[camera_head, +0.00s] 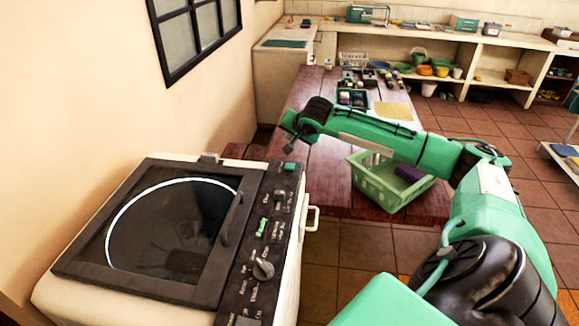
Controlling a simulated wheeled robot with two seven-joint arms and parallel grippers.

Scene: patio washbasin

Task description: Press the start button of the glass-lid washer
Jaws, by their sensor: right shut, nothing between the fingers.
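The glass-lid washer (150,235) stands at the lower left, white with a dark top and a round window in its closed lid. Its dark control panel (245,250) runs along the right side of the top. The panel carries a green button (291,166) near the far end, a green switch (262,227) midway and a grey knob (263,269) nearer me. Which control is start is too small to read. My right gripper (289,146) is shut and empty, in the picture just above the far end of the panel, apparently apart from it. My left gripper is out of view.
A green basket (385,185) with a purple item (409,173) stands on the low wooden table (325,180) beyond the washer. A white handle (313,217) sticks out from the washer's right side. Shelves (485,60) line the back. Tiled floor (350,250) lies right of the washer.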

